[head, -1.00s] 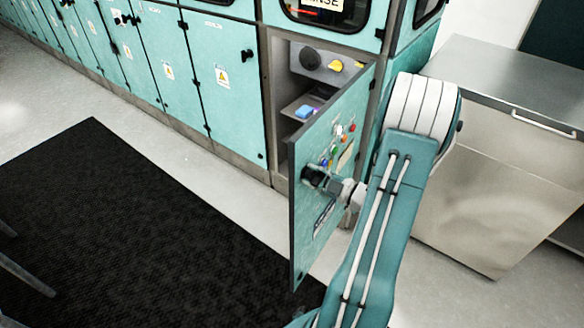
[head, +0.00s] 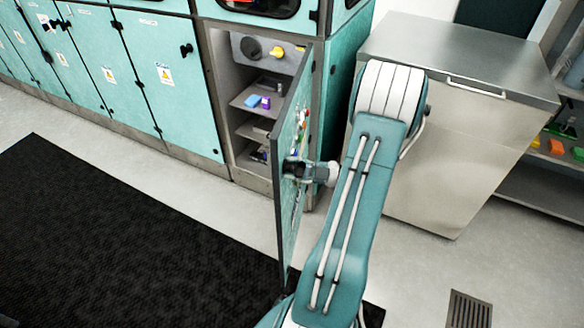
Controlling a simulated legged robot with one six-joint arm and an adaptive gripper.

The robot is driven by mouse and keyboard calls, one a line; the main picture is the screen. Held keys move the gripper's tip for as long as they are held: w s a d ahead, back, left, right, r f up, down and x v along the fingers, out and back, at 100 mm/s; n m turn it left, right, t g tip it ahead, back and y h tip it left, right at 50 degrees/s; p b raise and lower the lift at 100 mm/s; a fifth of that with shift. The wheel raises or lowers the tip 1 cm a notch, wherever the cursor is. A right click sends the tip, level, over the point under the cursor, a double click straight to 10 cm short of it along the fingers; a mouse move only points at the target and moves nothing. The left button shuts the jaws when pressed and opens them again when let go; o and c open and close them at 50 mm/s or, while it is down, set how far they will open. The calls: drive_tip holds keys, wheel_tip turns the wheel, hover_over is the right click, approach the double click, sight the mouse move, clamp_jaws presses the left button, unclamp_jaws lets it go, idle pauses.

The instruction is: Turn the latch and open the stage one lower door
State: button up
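The lower door (head: 287,215) is teal and stands wide open, seen nearly edge-on in the head view. Its inner face carries small coloured parts. The open compartment (head: 243,125) behind it shows shelves, a yellow knob (head: 277,51), and a blue and a purple item (head: 257,102). My gripper (head: 296,170) is at the door's inner face, at mid-height near its free edge. Its fingers are dark and partly hidden, so I cannot tell whether they are open or shut, or touch the door. The latch is not clearly visible.
A row of shut teal cabinets (head: 122,75) runs to the left. A steel cabinet (head: 435,135) stands to the right of my arm, with a shelf of coloured items (head: 557,146) beyond. A black mat (head: 110,240) covers the floor at left; a floor grate (head: 468,310) lies at lower right.

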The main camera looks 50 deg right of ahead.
drive_tip(key=o, duration=0.4)
drive_tip(key=shift+f, duration=0.15)
drive_tip(key=shift+d, duration=0.1)
drive_tip(key=v, duration=1.2)
